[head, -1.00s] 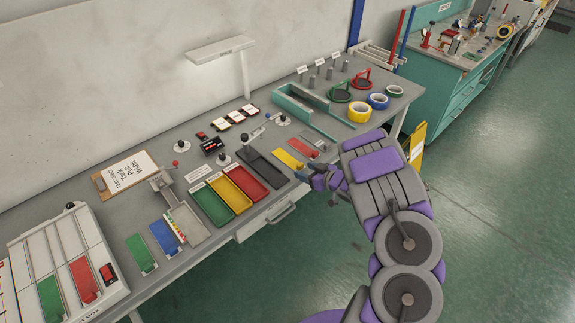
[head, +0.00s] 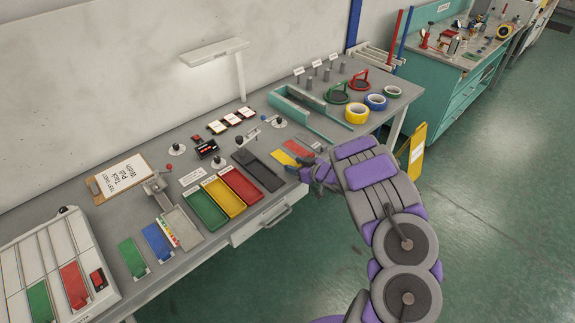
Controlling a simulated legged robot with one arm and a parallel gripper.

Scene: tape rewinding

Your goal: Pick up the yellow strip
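The yellow strip (head: 283,158) lies flat on the grey workbench, between the dark grey tray and a red strip (head: 298,148). My gripper (head: 306,169) is low over the bench at the front end of the yellow strip. Its fingers are small and dark here, and they hide part of that end. I cannot tell whether they touch the strip or whether they are open or shut.
A dark grey tray (head: 258,169) is left of the yellow strip, then red, yellow and green trays (head: 206,211). A teal channel (head: 310,114) stands behind. Tape rolls (head: 357,113) are at the back right. The bench's front drawer (head: 262,222) is below.

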